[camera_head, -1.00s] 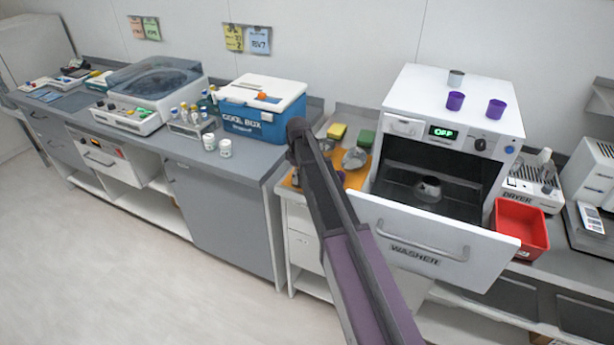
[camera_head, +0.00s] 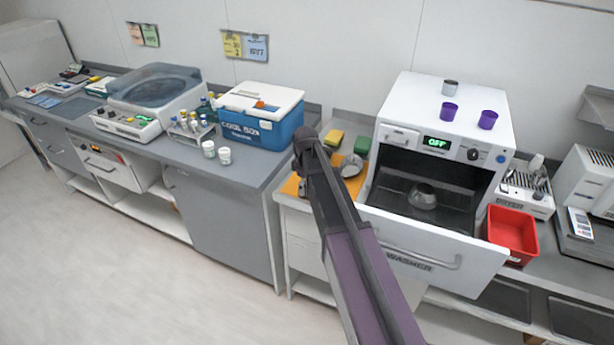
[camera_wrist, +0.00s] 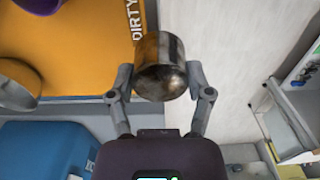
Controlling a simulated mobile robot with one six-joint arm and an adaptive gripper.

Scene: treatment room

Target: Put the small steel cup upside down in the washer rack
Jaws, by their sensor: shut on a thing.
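In the wrist view my gripper (camera_wrist: 160,76) is shut on a small steel cup (camera_wrist: 162,66), with one finger on each side of it. The cup is above the edge of the orange mat marked DIRTY (camera_wrist: 85,60). In the head view my arm hides the held cup and the fingers. The washer (camera_head: 442,125) stands to the right of my arm, its door lowered and its dark rack (camera_head: 392,198) showing. One steel vessel (camera_head: 424,196) sits in the rack.
A steel bowl (camera_head: 351,165) is on the orange mat by my arm. The blue cool box (camera_head: 255,130) is left of my arm; a red bin (camera_head: 512,232) is right of the washer.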

